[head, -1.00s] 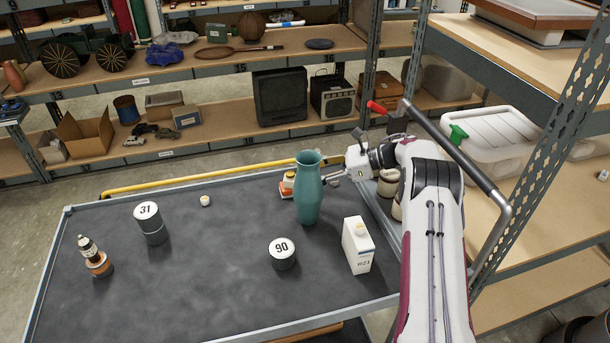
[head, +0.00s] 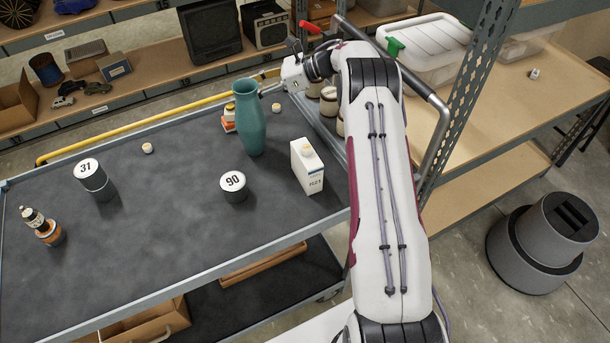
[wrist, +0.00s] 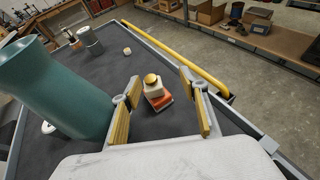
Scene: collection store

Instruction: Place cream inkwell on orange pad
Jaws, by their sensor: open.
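The cream inkwell (wrist: 153,89) has a square body and a gold-yellow lid. It appears to stand upright on the orange pad (wrist: 159,104) in the wrist view. In the head view the inkwell (head: 229,112) and the pad (head: 228,126) are partly hidden behind the teal vase. My gripper (wrist: 160,82) is open, with its yellow-lined fingers apart to either side of the inkwell in the wrist view and nothing visibly clamped between them. In the head view its fingers are hard to make out.
The teal vase (head: 251,125) stands close beside the inkwell. A white carton (head: 308,168), a tin marked 90 (head: 233,186), a tin marked 31 (head: 95,180) and a dark bottle (head: 40,226) stand on the grey cart top (head: 150,240). A yellow rail (head: 120,128) borders the far edge.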

